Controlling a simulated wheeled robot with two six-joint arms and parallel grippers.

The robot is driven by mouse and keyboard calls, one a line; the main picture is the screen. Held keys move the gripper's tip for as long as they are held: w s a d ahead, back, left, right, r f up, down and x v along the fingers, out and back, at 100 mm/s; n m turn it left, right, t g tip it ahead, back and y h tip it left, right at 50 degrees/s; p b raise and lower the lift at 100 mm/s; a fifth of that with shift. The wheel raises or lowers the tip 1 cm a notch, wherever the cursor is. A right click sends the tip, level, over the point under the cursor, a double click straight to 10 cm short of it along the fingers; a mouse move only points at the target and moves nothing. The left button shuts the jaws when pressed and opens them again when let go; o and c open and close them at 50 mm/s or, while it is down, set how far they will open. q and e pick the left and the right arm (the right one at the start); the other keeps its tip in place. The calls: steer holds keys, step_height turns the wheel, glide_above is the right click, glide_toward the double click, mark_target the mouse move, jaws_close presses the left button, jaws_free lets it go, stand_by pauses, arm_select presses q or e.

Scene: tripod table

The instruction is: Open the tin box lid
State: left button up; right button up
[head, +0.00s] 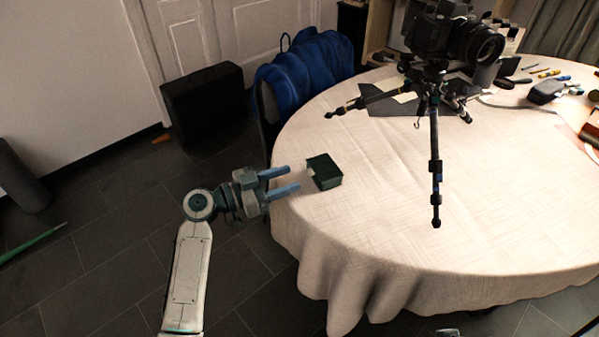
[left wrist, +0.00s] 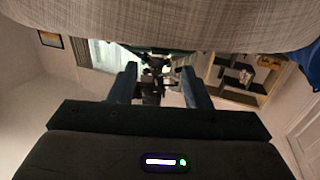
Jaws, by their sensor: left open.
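The tin box (head: 326,172) is small and dark green. It sits on the white tablecloth near the table's left edge in the head view. I cannot tell its lid apart from its body, and its lid looks down. My left gripper (head: 291,180) is open, with its two blue fingers pointing right at the box from just left of it. The fingers look empty and short of the box. In the left wrist view the open fingers (left wrist: 159,86) frame a dark strip at the table edge that may be the box.
The round table (head: 370,220) has free cloth in front of and right of the box. A camera (head: 440,32) on a tripod (head: 434,150) stands behind and right, one leg stretched left. A chair with a blue jacket (head: 305,75) is behind. A black case (head: 205,100) is on the floor.

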mark_target(324, 167)
arm_select(q)
steer(key=shift+x, duration=2.1)
arm_select(e)
steer(key=shift+x, duration=1.3)
arm_select(q)
jaws_close()
